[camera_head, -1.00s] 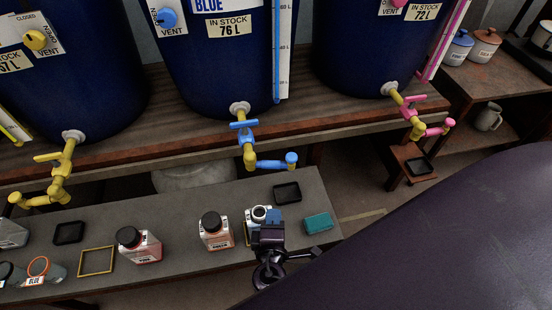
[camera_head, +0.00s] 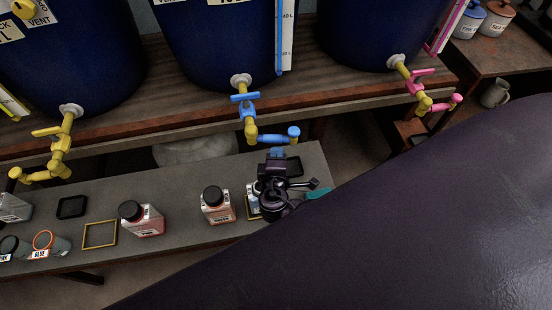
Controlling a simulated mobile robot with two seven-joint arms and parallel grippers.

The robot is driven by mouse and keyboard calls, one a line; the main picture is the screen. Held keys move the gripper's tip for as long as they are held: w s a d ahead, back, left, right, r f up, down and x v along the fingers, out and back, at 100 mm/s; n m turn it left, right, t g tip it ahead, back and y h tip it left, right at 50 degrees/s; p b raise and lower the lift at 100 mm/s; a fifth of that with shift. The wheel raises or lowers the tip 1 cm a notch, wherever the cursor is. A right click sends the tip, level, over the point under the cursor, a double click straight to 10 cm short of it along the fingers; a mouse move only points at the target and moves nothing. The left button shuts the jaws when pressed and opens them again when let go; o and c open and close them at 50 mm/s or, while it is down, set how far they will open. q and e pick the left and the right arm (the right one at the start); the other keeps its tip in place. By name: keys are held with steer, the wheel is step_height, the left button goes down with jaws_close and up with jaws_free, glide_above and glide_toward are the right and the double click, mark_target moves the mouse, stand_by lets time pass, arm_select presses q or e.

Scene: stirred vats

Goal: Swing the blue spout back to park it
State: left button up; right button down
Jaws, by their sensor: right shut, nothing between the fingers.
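The blue spout (camera_head: 275,138) hangs under the blue tap (camera_head: 245,105) of the middle vat (camera_head: 215,50). It sticks out to the right, with its raised end (camera_head: 293,131) at the right. My right gripper (camera_head: 277,154) is shut and empty. Its tip is just below the spout in the picture, over the bench; I cannot tell whether it touches the spout. The gripper hides part of a bottle and of a dark square tray (camera_head: 294,167). My left gripper is not in view.
A yellow spout (camera_head: 44,174) is at the left and a pink spout (camera_head: 442,105) at the right. The grey bench (camera_head: 180,180) below holds two reddish bottles (camera_head: 143,219) (camera_head: 217,206), a yellow frame (camera_head: 99,234) and a black tray (camera_head: 72,207). A large dark surface fills the lower right.

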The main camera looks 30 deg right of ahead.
mark_target(280, 141)
steer(key=shift+x, duration=1.25)
steer(key=shift+w+d+n+t+y, duration=0.5)
steer(key=shift+d+n+y, duration=0.25)
steer(key=shift+y, duration=0.25)
steer(key=shift+w+b, duration=0.15)
steer(key=shift+b, duration=0.15)
steer(key=shift+d+r, duration=0.1)
